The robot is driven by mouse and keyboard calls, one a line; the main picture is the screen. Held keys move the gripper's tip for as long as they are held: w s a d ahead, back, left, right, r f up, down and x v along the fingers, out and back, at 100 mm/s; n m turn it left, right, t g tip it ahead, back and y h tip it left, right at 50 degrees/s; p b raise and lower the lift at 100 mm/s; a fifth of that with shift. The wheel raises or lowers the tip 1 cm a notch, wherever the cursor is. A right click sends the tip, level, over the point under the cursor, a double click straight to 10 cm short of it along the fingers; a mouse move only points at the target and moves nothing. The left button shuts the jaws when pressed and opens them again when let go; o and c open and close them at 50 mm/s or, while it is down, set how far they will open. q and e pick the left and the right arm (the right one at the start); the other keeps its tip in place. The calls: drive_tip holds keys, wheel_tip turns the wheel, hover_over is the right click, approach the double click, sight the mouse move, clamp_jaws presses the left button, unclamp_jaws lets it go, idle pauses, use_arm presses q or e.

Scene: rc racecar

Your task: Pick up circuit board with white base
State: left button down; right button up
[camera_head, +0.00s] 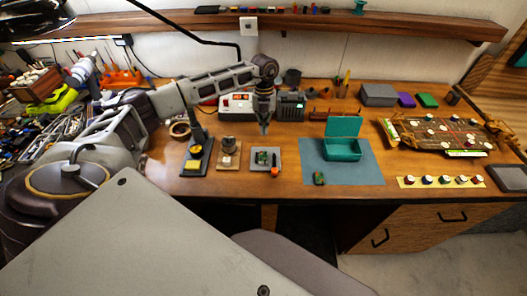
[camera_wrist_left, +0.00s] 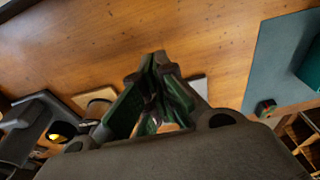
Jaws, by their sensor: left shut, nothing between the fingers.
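The circuit board (camera_head: 262,158) is a small green board on a pale grey-white base (camera_head: 259,168), lying flat near the front of the wooden desk. An orange-and-black piece (camera_head: 275,170) sits at the base's right side. My left gripper (camera_head: 264,131) points down above and just behind the board, apart from it, with nothing held. In the left wrist view its fingers (camera_wrist_left: 158,58) meet at the tips and look shut. They hide most of the board, and a pale base edge (camera_wrist_left: 199,84) shows beside them. My right gripper is not in view.
A tan base with a round part (camera_head: 228,151) and a dark stand (camera_head: 197,155) are left of the board. A blue mat (camera_head: 362,174) with an open teal box (camera_head: 343,149) is right. Instruments (camera_head: 236,105) stand behind. A shelf (camera_head: 400,25) runs above.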

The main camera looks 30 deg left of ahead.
sight(263, 158)
use_arm(q)
drive_tip(key=shift+s+d+p, duration=0.25)
drive_tip(key=shift+s+d, duration=0.15)
drive_tip(key=shift+s, duration=0.25)
drive_tip(key=shift+s+d+p, duration=0.25)
drive_tip(key=shift+s+d, duration=0.1)
drive_tip(key=shift+s, duration=0.3)
drive_tip(key=shift+s+d+p, duration=0.25)
drive_tip(key=shift+s+d, duration=0.15)
drive_tip(key=shift+s, duration=0.25)
drive_tip(key=s+d, duration=0.1)
drive_tip(key=s, duration=0.1)
drive_tip(key=s+d+p, duration=0.1)
drive_tip(key=s, duration=0.1)
drive_tip(key=s+d+p, duration=0.1)
drive_tip(key=s+d, duration=0.1)
drive_tip(key=shift+s+r, duration=0.1)
drive_tip(key=shift+s, duration=0.05)
drive_tip(key=shift+f+p, duration=0.35)
drive_tip(key=shift+p, duration=0.15)
drive_tip(key=shift+f+b, duration=0.4)
drive_tip(key=shift+f, duration=0.15)
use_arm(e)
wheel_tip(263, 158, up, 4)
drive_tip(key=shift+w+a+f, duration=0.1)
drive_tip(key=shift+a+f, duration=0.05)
